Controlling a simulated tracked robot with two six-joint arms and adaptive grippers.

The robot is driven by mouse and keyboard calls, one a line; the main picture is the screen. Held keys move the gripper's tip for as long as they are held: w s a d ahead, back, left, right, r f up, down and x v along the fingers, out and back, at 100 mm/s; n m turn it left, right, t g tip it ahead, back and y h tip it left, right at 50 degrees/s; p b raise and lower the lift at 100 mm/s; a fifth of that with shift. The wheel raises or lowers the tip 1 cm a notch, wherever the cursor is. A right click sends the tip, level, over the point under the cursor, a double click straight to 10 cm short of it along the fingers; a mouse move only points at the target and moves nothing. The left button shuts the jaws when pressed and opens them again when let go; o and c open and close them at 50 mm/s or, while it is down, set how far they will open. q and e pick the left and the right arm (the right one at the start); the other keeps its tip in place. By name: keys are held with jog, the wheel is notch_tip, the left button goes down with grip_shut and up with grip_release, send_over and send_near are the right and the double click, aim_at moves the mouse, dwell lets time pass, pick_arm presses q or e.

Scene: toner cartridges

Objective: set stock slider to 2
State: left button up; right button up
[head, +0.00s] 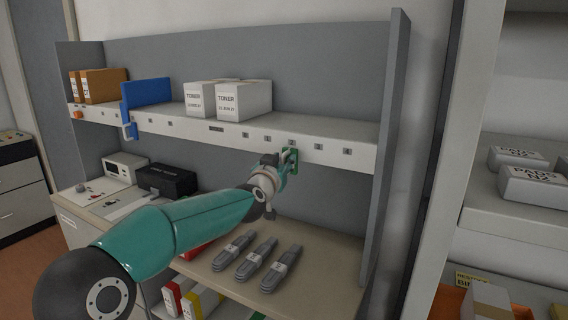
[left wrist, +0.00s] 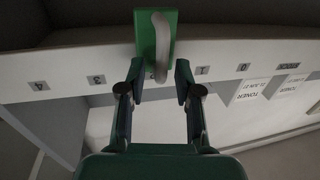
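The stock slider is a small green block (left wrist: 151,48) with a pale curved handle (left wrist: 160,45) on the white shelf-edge strip. In the upside-down left wrist view it sits between the 3 label (left wrist: 97,80) and the 1 label (left wrist: 203,71), at the place of the 2, whose label is mostly covered. It also shows as a green patch in the head view (head: 292,158). My left gripper (left wrist: 160,70) is open, its fingertips on either side of the handle's lower end with visible gaps. It also shows in the head view (head: 287,163). My right gripper is not in view.
White toner boxes (head: 244,101) stand on the shelf above the strip. A blue divider (head: 147,92) and brown boxes (head: 99,86) are at its left. Grey cartridges (head: 255,263) lie on the counter below. The grey side panel (head: 390,145) bounds the right.

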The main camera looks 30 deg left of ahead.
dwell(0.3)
pick_arm(q)
jog(key=v, duration=1.2)
dwell(0.3)
